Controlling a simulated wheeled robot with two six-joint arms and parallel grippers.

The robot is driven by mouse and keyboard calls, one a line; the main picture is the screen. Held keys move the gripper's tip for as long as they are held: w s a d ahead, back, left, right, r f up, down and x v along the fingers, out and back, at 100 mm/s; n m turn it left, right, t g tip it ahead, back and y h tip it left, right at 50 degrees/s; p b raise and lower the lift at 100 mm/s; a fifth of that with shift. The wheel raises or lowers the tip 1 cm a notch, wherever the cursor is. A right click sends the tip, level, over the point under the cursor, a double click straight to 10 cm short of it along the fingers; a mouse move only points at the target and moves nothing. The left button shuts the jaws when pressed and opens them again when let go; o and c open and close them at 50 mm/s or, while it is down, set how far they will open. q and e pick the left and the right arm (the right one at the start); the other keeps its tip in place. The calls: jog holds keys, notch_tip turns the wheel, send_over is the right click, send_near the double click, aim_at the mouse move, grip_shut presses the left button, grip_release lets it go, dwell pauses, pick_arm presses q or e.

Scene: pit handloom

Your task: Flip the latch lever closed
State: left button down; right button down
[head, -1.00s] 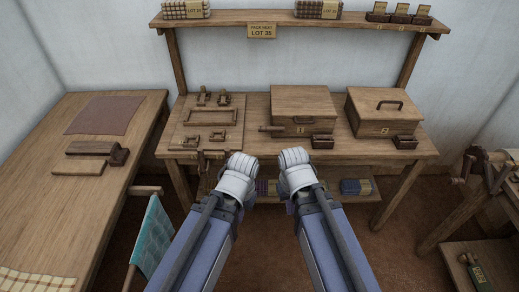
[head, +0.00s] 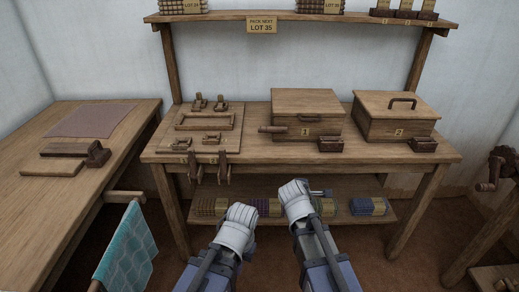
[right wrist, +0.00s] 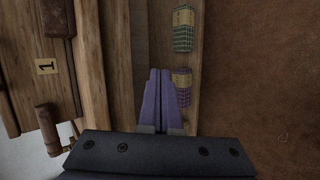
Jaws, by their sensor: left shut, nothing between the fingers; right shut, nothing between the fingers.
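My left gripper (head: 241,212) is shut and empty, low in front of the bench's front edge in the head view. My right gripper (head: 295,186) is shut and empty, a little higher and farther right; its purple closed fingers (right wrist: 160,85) show in the right wrist view over the lower shelf. Two dark wooden levers (head: 224,169) (head: 195,169) hang at the bench's front edge below the board. The board (head: 234,151) carries small wooden fittings (head: 212,138) and a rectangular frame (head: 205,127). I cannot tell which piece is the latch lever. Neither gripper touches these.
Box 1 (head: 306,103) has a round wooden bar (head: 272,129) at its front left; box 2 (head: 400,107) stands to its right. Small dark blocks (head: 331,145) sit before them. Cloth bundles (head: 367,206) lie on the lower shelf. A side table (head: 60,200) stands left.

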aim_at(273, 130)
jog(key=w+a+r+n+t, duration=0.1)
jog(key=w+a+r+n, duration=0.1)
jog(key=n, duration=0.1)
jog(key=w+a+r+n+t, duration=0.2)
jog(key=a+n, duration=0.1)
jog(key=n, duration=0.1)
jog(key=w+a+r+n+t+y, duration=0.1)
jog(key=w+a+r+n, duration=0.1)
jog(key=n, duration=0.1)
jog(key=shift+w+a+r+t, duration=0.25)
jog(key=shift+w+t, duration=0.15)
pick_arm(q)
jog(key=shift+f, duration=0.25)
pick_arm(e)
jog(key=w+a+r+n+t+y, duration=0.2)
jog(key=a+r+n+y, duration=0.1)
jog(key=a+n, duration=0.4)
jog(key=shift+a+r+n+t, duration=0.35)
jog(key=shift+r+n, duration=0.25)
jog(key=shift+n, duration=0.4)
